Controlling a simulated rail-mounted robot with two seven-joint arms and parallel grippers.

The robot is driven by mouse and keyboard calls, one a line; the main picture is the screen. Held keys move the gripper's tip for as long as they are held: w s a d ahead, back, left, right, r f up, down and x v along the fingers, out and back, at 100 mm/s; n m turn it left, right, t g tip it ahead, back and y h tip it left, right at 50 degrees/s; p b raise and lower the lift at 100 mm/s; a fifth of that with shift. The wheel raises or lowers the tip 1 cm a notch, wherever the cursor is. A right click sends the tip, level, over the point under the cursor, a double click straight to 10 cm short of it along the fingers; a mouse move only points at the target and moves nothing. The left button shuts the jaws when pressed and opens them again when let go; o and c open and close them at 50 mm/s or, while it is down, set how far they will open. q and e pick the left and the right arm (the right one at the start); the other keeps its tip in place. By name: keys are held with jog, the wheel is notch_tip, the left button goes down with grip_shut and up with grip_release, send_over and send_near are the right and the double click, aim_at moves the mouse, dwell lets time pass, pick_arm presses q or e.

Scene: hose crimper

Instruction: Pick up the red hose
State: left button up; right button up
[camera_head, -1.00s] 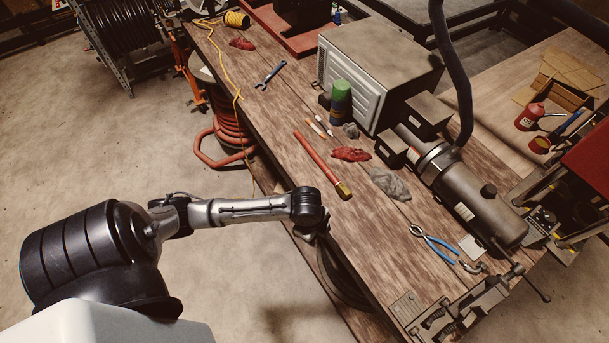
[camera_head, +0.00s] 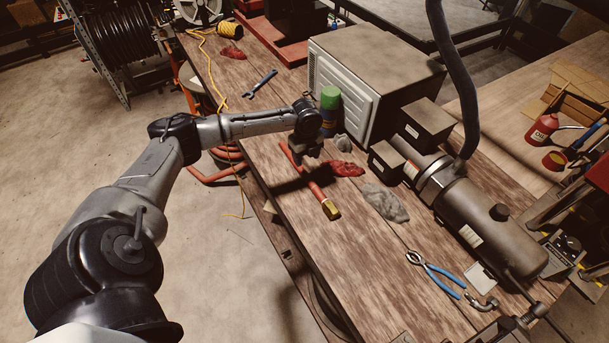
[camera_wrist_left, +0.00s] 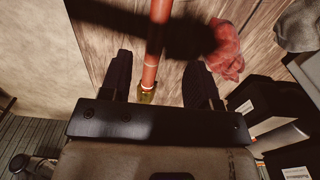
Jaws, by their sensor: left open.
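The red hose (camera_head: 319,194), with a brass fitting at its near end, lies on the wooden workbench (camera_head: 300,258). My left gripper (camera_head: 305,158) is above the hose's far half and hides part of it. In the left wrist view the hose (camera_wrist_left: 154,50) runs between the two open fingers of the left gripper (camera_wrist_left: 160,64), nearer the left finger. The fitting (camera_wrist_left: 147,93) shows close to the gripper's base. The gripper appears to be above the hose, with nothing in its jaws. My right gripper is not in view.
A red rag (camera_head: 345,168) and a grey rag (camera_head: 386,203) lie right of the hose. A green-topped can (camera_head: 330,98) and a metal box (camera_head: 375,75) stand behind. Blue-handled pliers (camera_head: 437,272) lie at the near right. The bench left of the fitting is clear.

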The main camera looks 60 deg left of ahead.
aim_at(305, 172)
pick_arm(q)
jog(key=shift+f, duration=1.55)
jog(key=shift+s+a+f, duration=0.1)
jog(key=shift+f, duration=1.2)
jog(key=shift+s+f, duration=0.1)
jog(key=shift+f, duration=1.2)
jog(key=shift+c, duration=0.2)
grip_shut()
